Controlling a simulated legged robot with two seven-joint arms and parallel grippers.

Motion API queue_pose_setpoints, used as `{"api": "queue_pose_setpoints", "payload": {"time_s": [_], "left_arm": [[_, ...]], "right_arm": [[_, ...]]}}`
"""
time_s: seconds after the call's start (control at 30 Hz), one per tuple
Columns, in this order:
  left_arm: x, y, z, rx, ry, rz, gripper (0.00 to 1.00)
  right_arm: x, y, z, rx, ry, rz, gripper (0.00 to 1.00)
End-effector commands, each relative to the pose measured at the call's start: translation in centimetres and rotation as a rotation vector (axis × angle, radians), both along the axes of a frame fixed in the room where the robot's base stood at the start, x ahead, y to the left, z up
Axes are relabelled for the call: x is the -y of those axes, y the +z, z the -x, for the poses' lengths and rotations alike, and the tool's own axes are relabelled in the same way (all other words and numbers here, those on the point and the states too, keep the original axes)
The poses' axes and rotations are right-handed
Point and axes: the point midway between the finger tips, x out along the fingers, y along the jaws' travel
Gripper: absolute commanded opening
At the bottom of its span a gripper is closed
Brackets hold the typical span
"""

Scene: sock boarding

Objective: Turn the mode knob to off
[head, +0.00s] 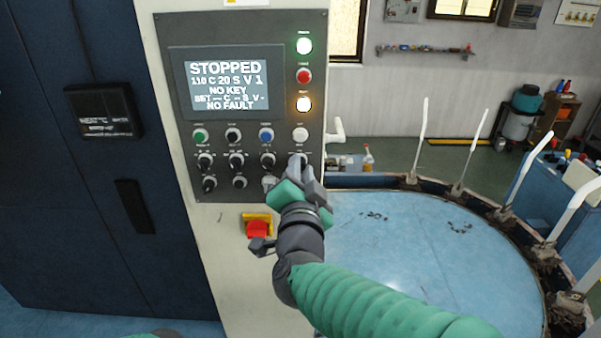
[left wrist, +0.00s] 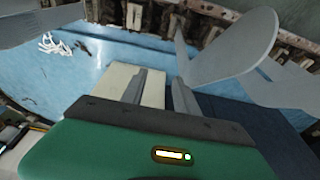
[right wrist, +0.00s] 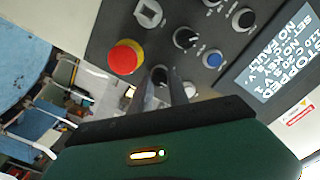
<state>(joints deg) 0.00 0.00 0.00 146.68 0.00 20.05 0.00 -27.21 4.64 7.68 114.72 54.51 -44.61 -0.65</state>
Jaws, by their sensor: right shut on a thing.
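The control panel (head: 222,112) stands upright on a pale column, with rows of buttons and black knobs. My right gripper (head: 299,168) is at the right end of the upper knob row, its fingers shut on a black knob (right wrist: 160,75), below the white button (head: 300,135). In the right wrist view, my right gripper (right wrist: 172,88) has its fingers on the sides of this knob. Its label is too small to read, and its pointer is mostly hidden.
The screen (head: 227,85) reads STOPPED, NO KEY and NO FAULT. A red stop button (right wrist: 125,57) and a key switch (right wrist: 148,12) are close to the gripped knob. A round blue table (head: 420,250) with upright white boards is on the right.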

Motion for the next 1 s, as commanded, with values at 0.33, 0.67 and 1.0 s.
{"api": "queue_pose_setpoints", "payload": {"time_s": [0.33,0.67,1.0], "left_arm": [[0.0,0.0,0.0,0.000,0.000,0.000,0.36],[0.0,0.0,0.0,0.000,0.000,0.000,0.36],[0.0,-1.7,0.0,0.000,0.000,0.000,0.36]], "right_arm": [[-0.1,-0.3,0.0,-0.006,0.001,0.002,0.38],[0.0,-0.1,0.1,-0.001,0.001,0.001,0.43],[-0.1,-0.2,6.9,0.003,0.004,-0.001,0.43]]}}
